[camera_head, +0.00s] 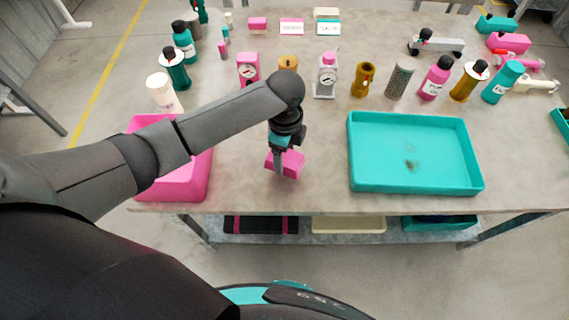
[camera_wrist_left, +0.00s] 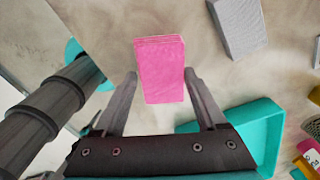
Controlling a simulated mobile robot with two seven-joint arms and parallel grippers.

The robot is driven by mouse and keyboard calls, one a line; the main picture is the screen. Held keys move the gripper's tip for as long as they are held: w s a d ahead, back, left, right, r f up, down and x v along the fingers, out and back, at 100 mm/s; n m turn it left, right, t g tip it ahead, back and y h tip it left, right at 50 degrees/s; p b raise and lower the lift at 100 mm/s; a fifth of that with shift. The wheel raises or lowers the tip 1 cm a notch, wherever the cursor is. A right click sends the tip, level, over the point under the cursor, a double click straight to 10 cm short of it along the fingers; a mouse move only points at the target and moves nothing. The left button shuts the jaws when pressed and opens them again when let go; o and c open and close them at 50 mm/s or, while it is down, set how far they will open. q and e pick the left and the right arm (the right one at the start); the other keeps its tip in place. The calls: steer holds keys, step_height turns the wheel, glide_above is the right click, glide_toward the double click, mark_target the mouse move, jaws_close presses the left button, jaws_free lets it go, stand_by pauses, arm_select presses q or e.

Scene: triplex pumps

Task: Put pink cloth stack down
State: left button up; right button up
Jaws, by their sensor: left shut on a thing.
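The pink cloth stack (camera_head: 290,162) is a small layered block. My left gripper (camera_head: 281,168) is shut on it over the front part of the workbench, between a pink bin and a teal tray. In the left wrist view, the stack (camera_wrist_left: 161,68) sits between the two fingertips of the gripper (camera_wrist_left: 161,76), one at each side. I cannot tell whether its underside touches the bench. My right gripper is not in view.
The pink bin (camera_head: 187,190) is left of the gripper, partly behind my arm. The teal tray (camera_head: 418,188) stands to the right. Bottles and gauges, such as a grey gauge (camera_head: 325,80), line the bench (camera_head: 318,178) behind. Bare bench surrounds the stack.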

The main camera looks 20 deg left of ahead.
mark_target(285, 158)
arm_select(q)
steer(key=shift+f+b, duration=0.5)
steer(key=shift+f, duration=1.65)
steer(key=shift+f, duration=0.1)
steer(key=o, duration=1.2)
steer(key=shift+o, duration=0.2)
step_height(285, 158, up, 12)
steer(key=p, duration=0.2)
steer(key=shift+p, duration=0.35)
